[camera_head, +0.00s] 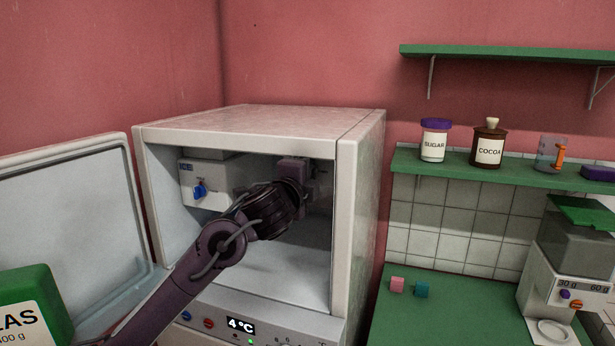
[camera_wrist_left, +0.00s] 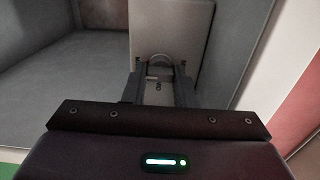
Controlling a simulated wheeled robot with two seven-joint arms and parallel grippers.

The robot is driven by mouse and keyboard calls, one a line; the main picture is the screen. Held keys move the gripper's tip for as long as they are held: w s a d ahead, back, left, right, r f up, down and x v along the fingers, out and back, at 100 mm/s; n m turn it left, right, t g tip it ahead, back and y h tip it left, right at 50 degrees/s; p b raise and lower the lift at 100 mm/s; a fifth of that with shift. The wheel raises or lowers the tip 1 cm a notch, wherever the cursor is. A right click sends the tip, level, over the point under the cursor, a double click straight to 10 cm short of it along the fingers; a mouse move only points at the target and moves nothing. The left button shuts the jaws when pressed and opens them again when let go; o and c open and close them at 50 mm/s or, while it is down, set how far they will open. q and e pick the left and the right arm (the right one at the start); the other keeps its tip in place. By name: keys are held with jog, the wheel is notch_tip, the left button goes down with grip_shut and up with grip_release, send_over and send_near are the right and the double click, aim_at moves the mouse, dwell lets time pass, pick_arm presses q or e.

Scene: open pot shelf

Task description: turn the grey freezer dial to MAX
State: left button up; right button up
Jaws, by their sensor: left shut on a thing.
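The grey freezer dial (camera_wrist_left: 157,60) shows in the left wrist view as a rounded grey rim on a pale plate (camera_wrist_left: 172,25). My left gripper (camera_wrist_left: 158,72) is shut on it, one dark finger on each side. In the head view my left gripper (camera_head: 310,172) is inside the open white freezer (camera_head: 250,118), at its upper right. The dial is hidden there behind the gripper and wrist. Its scale marks and MAX cannot be read. My right gripper is not in view.
The freezer door (camera_head: 70,215) stands open at the left. An ICE box (camera_head: 192,172) with a blue knob (camera_head: 199,190) is inside at the left. A 4 °C display (camera_head: 241,326) and knobs sit below the opening. A green shelf (camera_head: 460,170) with jars is at the right.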

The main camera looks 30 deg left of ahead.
pick_arm(q)
jog(key=shift+f, duration=0.1)
jog(key=o, duration=1)
jog(key=b+v, duration=0.1)
jog(key=v, duration=0.6)
jog(key=shift+s+d, duration=0.1)
jog(key=shift+s, duration=0.3)
